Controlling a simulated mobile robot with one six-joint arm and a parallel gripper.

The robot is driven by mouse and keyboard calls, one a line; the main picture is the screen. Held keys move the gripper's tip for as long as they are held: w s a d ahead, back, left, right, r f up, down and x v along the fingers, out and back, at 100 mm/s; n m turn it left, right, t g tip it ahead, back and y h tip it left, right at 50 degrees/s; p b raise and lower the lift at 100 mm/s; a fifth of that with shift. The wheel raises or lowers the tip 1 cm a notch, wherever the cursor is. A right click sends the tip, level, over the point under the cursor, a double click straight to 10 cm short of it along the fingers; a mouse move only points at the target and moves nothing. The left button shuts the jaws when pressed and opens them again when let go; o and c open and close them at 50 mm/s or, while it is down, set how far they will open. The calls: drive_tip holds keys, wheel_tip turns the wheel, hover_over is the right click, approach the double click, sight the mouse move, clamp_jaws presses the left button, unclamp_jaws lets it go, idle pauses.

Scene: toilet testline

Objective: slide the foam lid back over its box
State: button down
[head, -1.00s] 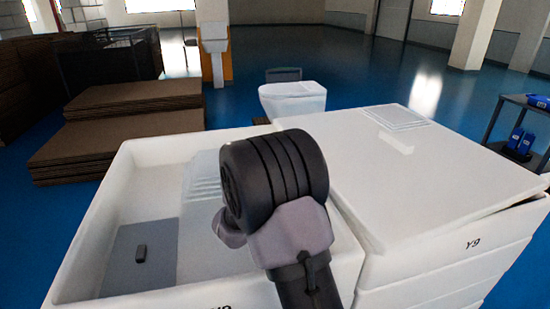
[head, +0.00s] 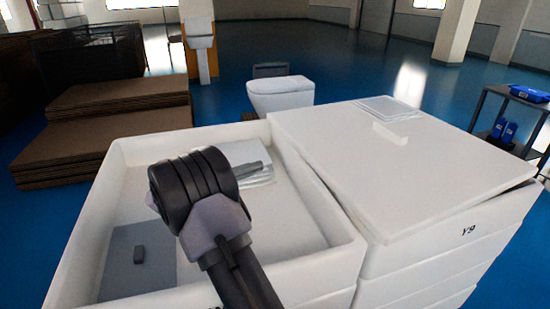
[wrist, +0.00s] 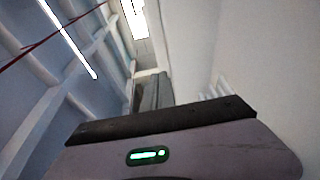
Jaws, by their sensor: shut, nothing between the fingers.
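The white foam lid (head: 400,180) lies skewed on top of the right-hand white box marked Y9 (head: 470,250). Some of the box's rim shows past the lid at the right front. A small raised white block (head: 390,134) stands on the lid. My arm partly hides the gripper.
The open white box (head: 85,235) holds a grey panel (head: 150,270) with a small dark block and a stack of white sheets (head: 240,152). A toilet (head: 280,95) stands behind. Brown stacked boards (head: 110,120) are at left; a dark shelf (head: 500,115) is at right.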

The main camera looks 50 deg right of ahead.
drive_tip(key=b, duration=0.3)
approach(310, 158)
drive_tip(key=w+d, duration=0.4)
drive_tip(key=d, duration=0.1)
drive_tip(key=shift+s+d+f+b, duration=0.15)
drive_tip(key=shift+s+d+b, duration=0.15)
drive_tip(key=shift+s+d, duration=0.2)
drive_tip(key=shift+s+d+f+b, duration=0.25)
drive_tip(key=shift+s+d, duration=0.15)
drive_tip(key=shift+s, duration=0.2)
drive_tip(key=shift+s+d+r, duration=0.15)
drive_tip(key=shift+s+d, duration=0.1)
drive_tip(key=shift+s, duration=0.1)
drive_tip(key=shift+s+d+b, duration=0.35)
drive_tip(key=shift+s+d, duration=0.05)
drive_tip(key=shift+s, duration=0.3)
drive_tip(key=shift+s+d+b, duration=0.3)
drive_tip(key=shift+s+d, duration=0.15)
drive_tip(key=shift+s, duration=0.25)
drive_tip(key=shift+w, duration=0.1)
